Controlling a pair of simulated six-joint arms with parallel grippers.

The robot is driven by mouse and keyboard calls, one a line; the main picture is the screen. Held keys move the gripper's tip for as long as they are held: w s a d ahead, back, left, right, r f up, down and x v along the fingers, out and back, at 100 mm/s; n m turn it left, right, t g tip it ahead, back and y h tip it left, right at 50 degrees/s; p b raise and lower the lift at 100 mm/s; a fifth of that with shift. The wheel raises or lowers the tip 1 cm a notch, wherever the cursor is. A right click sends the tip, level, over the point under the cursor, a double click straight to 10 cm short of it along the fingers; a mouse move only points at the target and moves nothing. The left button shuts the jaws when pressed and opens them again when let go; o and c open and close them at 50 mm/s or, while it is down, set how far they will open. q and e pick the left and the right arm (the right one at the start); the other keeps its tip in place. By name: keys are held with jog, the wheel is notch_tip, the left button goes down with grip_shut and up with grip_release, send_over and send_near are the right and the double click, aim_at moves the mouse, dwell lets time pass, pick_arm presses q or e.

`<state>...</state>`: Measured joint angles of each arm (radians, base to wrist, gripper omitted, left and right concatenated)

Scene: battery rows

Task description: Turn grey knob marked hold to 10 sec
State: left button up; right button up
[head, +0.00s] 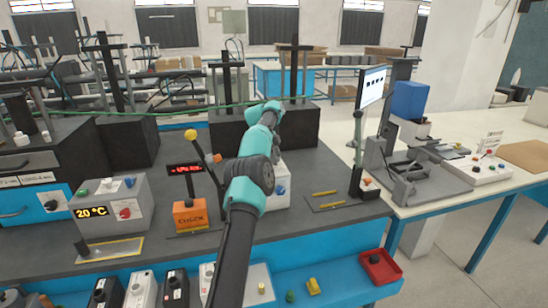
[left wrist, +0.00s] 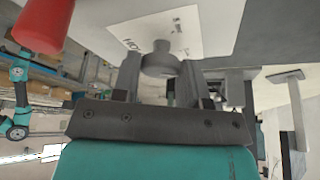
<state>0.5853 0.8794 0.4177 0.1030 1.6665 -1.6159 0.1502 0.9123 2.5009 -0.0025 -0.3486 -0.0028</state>
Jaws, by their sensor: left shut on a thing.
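The grey knob (left wrist: 160,62) shows in the left wrist view, in front of a light panel with a white label (left wrist: 185,35). The label's print is turned and only partly readable. The two fingers of my left gripper (left wrist: 159,74) stand on either side of the knob and are shut on it. In the head view my teal arm hides the gripper and the grey knob. Behind that arm, part of a light grey box (head: 277,200) with a blue knob (head: 281,190) shows. My right gripper is not in view.
A red cylinder (left wrist: 45,22) is close to the left gripper at upper left in the wrist view. In the head view, an orange box (head: 190,216) and a grey box with a 20 °C display (head: 108,190) stand left of my arm. A red tray (head: 380,268) lies at front right.

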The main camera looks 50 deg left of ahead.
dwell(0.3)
pick_arm(q)
jog(key=o, duration=0.9)
jog(key=shift+r, duration=0.1)
